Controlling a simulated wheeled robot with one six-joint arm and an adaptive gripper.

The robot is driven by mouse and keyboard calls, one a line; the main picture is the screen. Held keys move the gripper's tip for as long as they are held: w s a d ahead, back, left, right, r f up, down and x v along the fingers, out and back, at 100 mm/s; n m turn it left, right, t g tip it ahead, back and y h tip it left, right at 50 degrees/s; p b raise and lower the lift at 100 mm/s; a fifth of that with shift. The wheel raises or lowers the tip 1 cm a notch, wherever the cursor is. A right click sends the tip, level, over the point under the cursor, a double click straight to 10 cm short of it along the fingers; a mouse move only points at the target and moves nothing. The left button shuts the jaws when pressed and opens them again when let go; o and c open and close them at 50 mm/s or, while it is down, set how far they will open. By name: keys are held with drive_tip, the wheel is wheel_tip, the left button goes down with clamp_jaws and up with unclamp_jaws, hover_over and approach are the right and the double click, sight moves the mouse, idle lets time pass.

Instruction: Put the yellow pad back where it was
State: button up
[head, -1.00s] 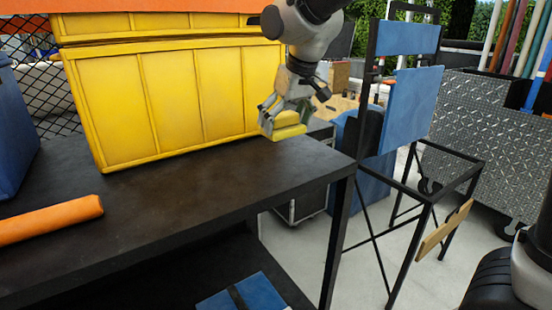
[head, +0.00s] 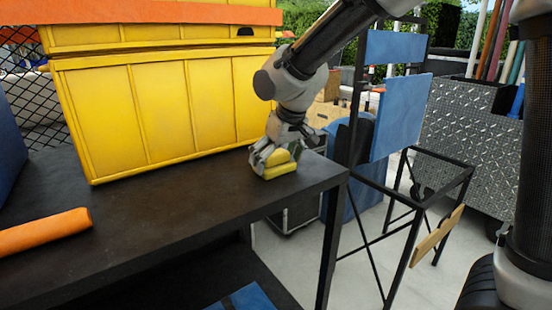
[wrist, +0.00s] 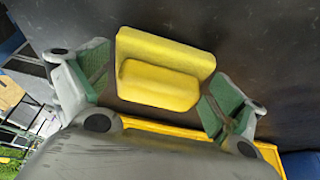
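The yellow pad (head: 279,165) is a small block with a raised handle-like ridge. It sits at the right end of the dark table, just right of the big yellow crate. My gripper (head: 272,160) is down over it from above. In the wrist view the yellow pad (wrist: 165,62) lies between the two green-lined fingers of my gripper (wrist: 157,88). The fingers are spread, with a narrow dark gap on each side of the ridge. The pad appears flat on the table top; its underside is hidden.
The yellow crate (head: 160,110) with an orange lid (head: 150,18) stands just left of the pad. An orange roll (head: 45,230) lies on the table (head: 170,225) at the front left. A black frame with blue panels (head: 401,115) stands right of the table.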

idle(0.3)
drive_tip(key=v, duration=1.2)
drive_tip(key=s+d+m+h, duration=0.15)
drive_tip(key=s+d, duration=0.25)
drive_tip(key=d, duration=0.7)
drive_tip(key=s+d+m, duration=0.2)
drive_tip(key=s+d, duration=0.2)
drive_tip(key=d, duration=0.7)
drive_tip(key=s+d+f+m, duration=0.3)
drive_tip(key=s+d+f, duration=0.2)
drive_tip(key=s+d, duration=0.5)
drive_tip(key=shift+s+d+t+h, duration=0.15)
drive_tip(key=shift+s+t+h, duration=0.25)
drive_tip(key=shift+s, duration=0.5)
